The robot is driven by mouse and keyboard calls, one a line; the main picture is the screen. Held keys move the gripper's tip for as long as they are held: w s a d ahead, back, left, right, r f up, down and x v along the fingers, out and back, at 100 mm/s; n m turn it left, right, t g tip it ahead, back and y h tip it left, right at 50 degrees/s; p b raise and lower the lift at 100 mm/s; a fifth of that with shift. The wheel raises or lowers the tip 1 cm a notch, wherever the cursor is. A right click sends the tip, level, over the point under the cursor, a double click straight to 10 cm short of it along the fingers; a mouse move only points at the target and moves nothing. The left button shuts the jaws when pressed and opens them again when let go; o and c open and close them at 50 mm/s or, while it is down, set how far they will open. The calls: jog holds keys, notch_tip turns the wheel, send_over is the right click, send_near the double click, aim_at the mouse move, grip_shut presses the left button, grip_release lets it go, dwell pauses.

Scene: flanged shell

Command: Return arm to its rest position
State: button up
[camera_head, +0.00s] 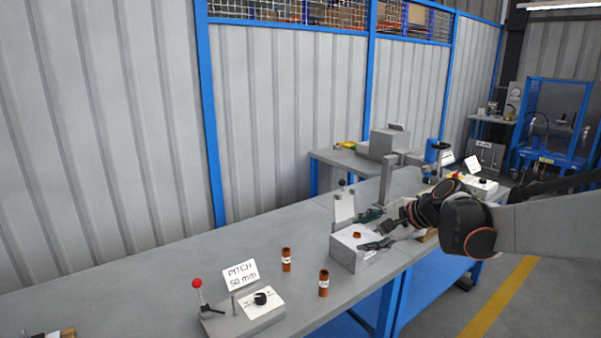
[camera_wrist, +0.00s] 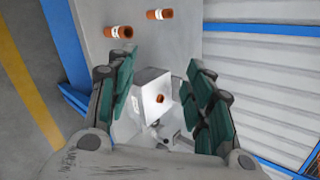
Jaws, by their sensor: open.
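My gripper (camera_head: 378,228) is open and empty at the end of my arm, which reaches in from the right over the bench. Its two green-padded fingers stand wide apart in the wrist view (camera_wrist: 160,95). A light grey box-shaped fixture (camera_head: 350,255) is beside and partly behind the fingers in the head view. It also shows between the fingers in the wrist view (camera_wrist: 148,85). A copper-coloured part (camera_head: 357,235) sits in its top; the same part shows in the wrist view (camera_wrist: 160,98). The distance between fingertips and fixture is hard to tell.
Two copper-coloured tubes with white labels (camera_head: 286,260) (camera_head: 324,283) stand on the grey bench (camera_head: 150,270). A "PITCH 50 mm" sign (camera_head: 240,275) and a red-knobbed lever (camera_head: 198,285) are at the front left. A grey post (camera_head: 386,180) rises behind the fixture. The corrugated wall (camera_head: 110,120) bounds the back.

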jog(key=s+r+n+h, duration=0.1)
jog(key=s+n+h, duration=0.4)
jog(key=s, duration=1.3)
jog(key=s+d+f+n+h, duration=0.1)
jog(key=s+d+f+n, duration=0.1)
jog(key=s+n, duration=0.2)
jog(key=s+d+f+n, duration=0.1)
jog(key=s+n, duration=0.4)
jog(key=s, duration=0.5)
jog(key=shift+s+d+f+h, duration=0.25)
jog(key=shift+d+f+h, duration=0.15)
jog(key=shift+f, duration=0.4)
